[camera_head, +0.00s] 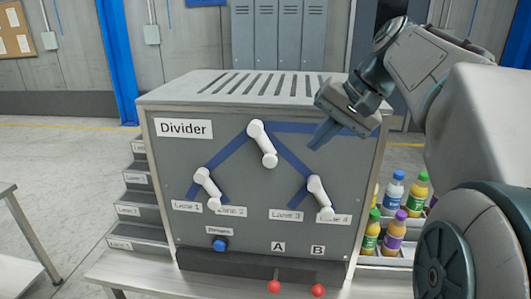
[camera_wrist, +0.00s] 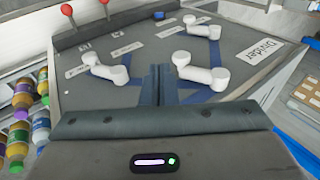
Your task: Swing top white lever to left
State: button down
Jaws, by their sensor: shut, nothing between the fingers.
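The top white lever (camera_head: 262,143) is on the grey front panel of the Divider machine (camera_head: 210,225). It hangs from its upper pivot and tilts down to the right, over the junction of the blue bands. My gripper (camera_head: 318,141) is shut and empty, in front of the panel to the right of this lever. In the wrist view, the shut fingers (camera_wrist: 161,76) point at the panel, and the top lever (camera_wrist: 200,68) shows just right of them with a gap in the picture. Actual contact does not show.
Two lower white levers, the left one (camera_head: 208,188) and the right one (camera_head: 320,197), sit above lane labels. A blue button (camera_head: 219,245) and two red knobs (camera_head: 274,286) are below. Bottles (camera_head: 395,230) stand at the right. Stepped lanes (camera_head: 138,208) are at the left.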

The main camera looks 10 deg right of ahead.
jog(key=y+b, duration=0.1)
send_near(274, 157)
jog(key=x, duration=0.6)
jog(key=shift+w+a+f, duration=0.15)
jog(key=shift+a+f, duration=0.05)
jog(key=shift+f, duration=0.15)
jog(key=shift+a+f+y+b, duration=0.1)
jog(key=shift+f+y+b, duration=0.05)
jog(key=shift+y+b, duration=0.15)
